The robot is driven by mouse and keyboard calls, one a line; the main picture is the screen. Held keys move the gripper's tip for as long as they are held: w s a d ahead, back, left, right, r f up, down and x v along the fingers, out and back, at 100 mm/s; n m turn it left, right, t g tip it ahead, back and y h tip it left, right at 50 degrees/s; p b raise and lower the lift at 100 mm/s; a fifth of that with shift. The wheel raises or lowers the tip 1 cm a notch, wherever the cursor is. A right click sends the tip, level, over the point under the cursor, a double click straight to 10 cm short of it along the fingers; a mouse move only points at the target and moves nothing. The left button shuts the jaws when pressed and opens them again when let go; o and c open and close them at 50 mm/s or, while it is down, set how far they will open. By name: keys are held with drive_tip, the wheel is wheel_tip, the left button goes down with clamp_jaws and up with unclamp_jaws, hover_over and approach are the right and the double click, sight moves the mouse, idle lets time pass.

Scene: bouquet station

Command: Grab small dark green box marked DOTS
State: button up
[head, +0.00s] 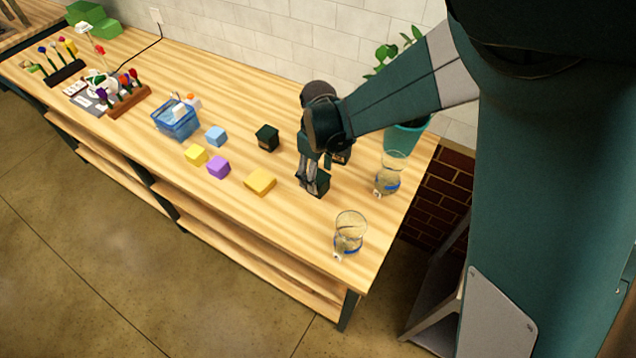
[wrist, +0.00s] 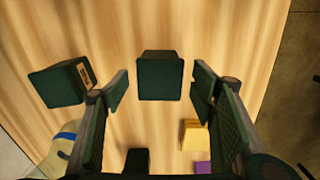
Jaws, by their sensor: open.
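Several small dark green boxes are in view. One (wrist: 160,75) is centred ahead of my gripper in the wrist view, in line with the gap between the fingers; no marking shows on it. In the head view a dark green box (head: 319,184) is right at the fingertips. My gripper (wrist: 160,90) is open and empty, pointing down, and it also shows in the head view (head: 313,180). A third (wrist: 136,161) is partly cut off at the bottom.
Another dark green box (head: 267,138) stands left of my gripper. Yellow blocks (head: 260,182), a purple block (head: 218,167) and a blue block (head: 215,136) lie further left. Two glass vessels (head: 348,235) (head: 388,174) stand to the right. A blue basket (head: 176,122) is beyond the blocks.

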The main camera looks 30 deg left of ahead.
sight(318, 176)
drive_tip(key=shift+f, duration=1)
drive_tip(key=c, duration=1)
drive_tip(key=shift+r, duration=0.1)
drive_tip(key=shift+r, duration=4.9)
